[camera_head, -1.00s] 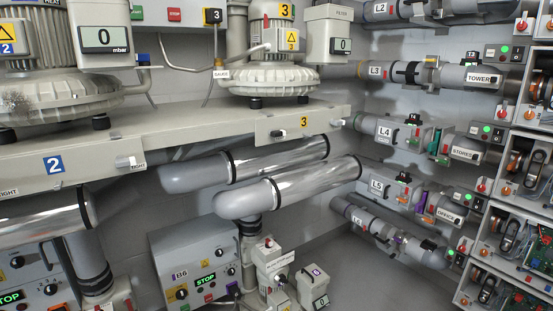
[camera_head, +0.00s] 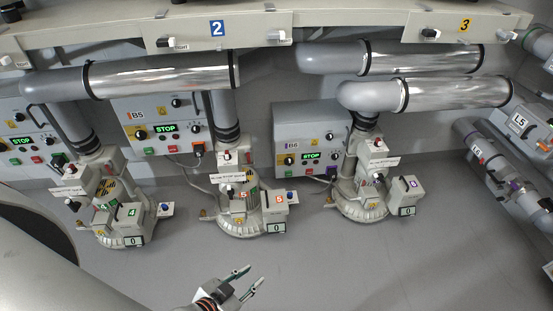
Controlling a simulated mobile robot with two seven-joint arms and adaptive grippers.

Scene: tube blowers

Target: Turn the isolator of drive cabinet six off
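Drive cabinet B6 (camera_head: 312,127) is a grey box on the wall, right of centre, with its display lit green and reading STOP. Its yellow isolator (camera_head: 292,161) with a dark knob is at the lower left of the front. The knob's angle is too small to read. My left gripper (camera_head: 255,274) is at the bottom centre, below and left of cabinet B6 in the picture and well apart from it. Its two fingers are spread with nothing between them. My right gripper is not in view.
Blower six (camera_head: 362,205) stands on the floor just right of cabinet B6, and blower five (camera_head: 245,212) to its left. Cabinet B5 (camera_head: 155,112) is further left. Silvery pipes (camera_head: 455,94) and a shelf (camera_head: 330,22) run above. The grey floor (camera_head: 430,265) at lower right is clear.

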